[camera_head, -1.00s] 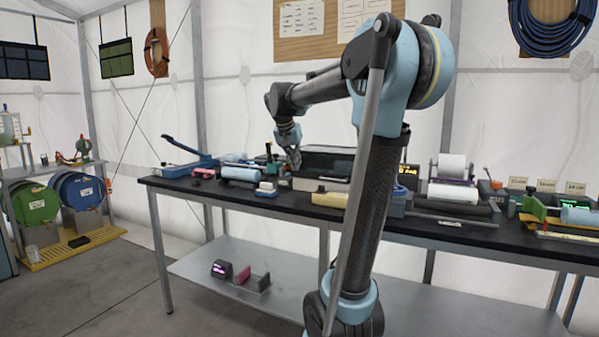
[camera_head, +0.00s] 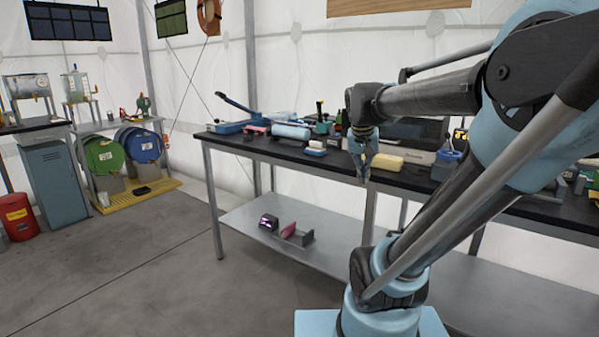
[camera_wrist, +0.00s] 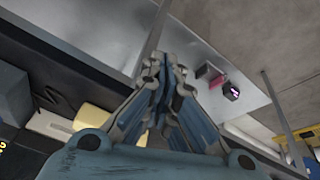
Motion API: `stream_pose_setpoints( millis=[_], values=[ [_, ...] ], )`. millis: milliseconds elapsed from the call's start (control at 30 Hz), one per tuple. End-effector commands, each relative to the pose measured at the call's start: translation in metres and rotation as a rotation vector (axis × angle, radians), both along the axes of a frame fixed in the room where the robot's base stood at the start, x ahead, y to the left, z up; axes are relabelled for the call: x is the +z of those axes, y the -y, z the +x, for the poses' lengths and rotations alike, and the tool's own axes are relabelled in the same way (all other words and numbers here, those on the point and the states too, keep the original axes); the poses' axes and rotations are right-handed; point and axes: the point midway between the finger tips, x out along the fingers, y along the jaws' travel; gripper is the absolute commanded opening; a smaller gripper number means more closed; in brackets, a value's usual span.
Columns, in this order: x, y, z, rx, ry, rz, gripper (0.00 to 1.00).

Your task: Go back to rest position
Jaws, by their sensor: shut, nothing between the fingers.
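My gripper (camera_head: 362,176) is shut and empty. In the head view it points down at the front edge of the black-topped workbench (camera_head: 262,150), apart from the objects on it. In the wrist view the closed fingers (camera_wrist: 163,75) show with nothing between them. My arm reaches across the right half of the head view and hides part of the bench there.
A yellow block (camera_head: 385,162), a blue roll (camera_head: 291,131) and a blue-handled tool (camera_head: 232,126) lie on the bench. The lower shelf (camera_head: 325,240) holds a dark device (camera_head: 268,223). Drums (camera_head: 103,155) and a grey cabinet (camera_head: 56,183) stand left. The floor at front left is clear.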

Motion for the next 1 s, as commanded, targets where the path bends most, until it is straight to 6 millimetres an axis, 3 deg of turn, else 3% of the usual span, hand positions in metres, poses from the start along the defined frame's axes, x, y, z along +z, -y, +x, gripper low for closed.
stream_pose_setpoints(
  millis=[100, 300, 500, 700, 1000],
  values=[
    [-0.036, 0.001, -0.041, 0.054, -0.029, 0.017, 0.0],
    [-0.096, -0.003, -0.1, 0.156, -0.073, 0.051, 0.0],
    [-0.144, -0.01, -0.141, 0.238, -0.097, 0.078, 0.0],
    [-0.162, -0.015, -0.156, 0.272, -0.107, 0.09, 0.0],
    [-0.162, -0.015, -0.156, 0.274, -0.107, 0.09, 0.0]
  ],
)
